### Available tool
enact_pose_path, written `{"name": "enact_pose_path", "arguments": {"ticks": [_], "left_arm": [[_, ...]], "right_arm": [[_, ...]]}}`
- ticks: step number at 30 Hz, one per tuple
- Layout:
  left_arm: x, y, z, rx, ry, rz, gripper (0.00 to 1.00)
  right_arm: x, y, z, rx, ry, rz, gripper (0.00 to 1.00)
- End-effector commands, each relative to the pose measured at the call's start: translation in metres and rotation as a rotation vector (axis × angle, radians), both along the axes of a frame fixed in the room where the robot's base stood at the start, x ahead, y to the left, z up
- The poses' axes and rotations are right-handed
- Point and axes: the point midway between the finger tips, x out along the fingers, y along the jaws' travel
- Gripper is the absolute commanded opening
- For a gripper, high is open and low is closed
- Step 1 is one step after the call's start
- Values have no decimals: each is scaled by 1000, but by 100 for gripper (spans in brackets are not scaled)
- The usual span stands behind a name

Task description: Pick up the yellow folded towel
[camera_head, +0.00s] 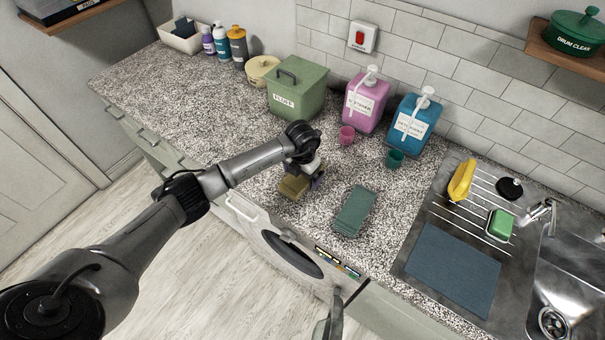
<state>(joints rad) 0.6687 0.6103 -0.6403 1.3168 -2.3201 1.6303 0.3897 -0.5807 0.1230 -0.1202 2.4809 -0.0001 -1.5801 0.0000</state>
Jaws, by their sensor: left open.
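The yellow folded towel (292,188) lies on the speckled worktop near its front edge, above the washing machine. My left gripper (304,178) points down right at the towel, just above or around its back right side. It is open, and its dark fingers partly hide the towel. I cannot tell whether the fingers touch it. A green folded towel (354,211) lies to the right, apart from the gripper. A small grey piece at the bottom edge may be part of my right gripper (331,322); its jaws cannot be made out.
A green lidded box (297,88) stands behind the gripper. A pink dispenser (366,101), a blue dispenser (411,123) and two small cups stand at the back right. The sink drainer (430,215) holds a yellow item (461,181). The worktop's left part is mostly clear.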

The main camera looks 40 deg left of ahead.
Motion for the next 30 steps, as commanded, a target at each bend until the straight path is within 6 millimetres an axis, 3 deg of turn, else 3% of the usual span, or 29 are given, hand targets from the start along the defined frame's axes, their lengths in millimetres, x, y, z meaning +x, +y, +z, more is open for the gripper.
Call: {"name": "enact_pose_path", "arguments": {"ticks": [9,25,30], "left_arm": [[0,0,-5,0,0,0,100],[0,0,-4,0,0,0,50],[0,0,-4,0,0,0,49]], "right_arm": [[0,2,1,7,1,-5,43],[0,1,1,4,1,-3,43],[0,-1,1,-3,1,1,43]]}}
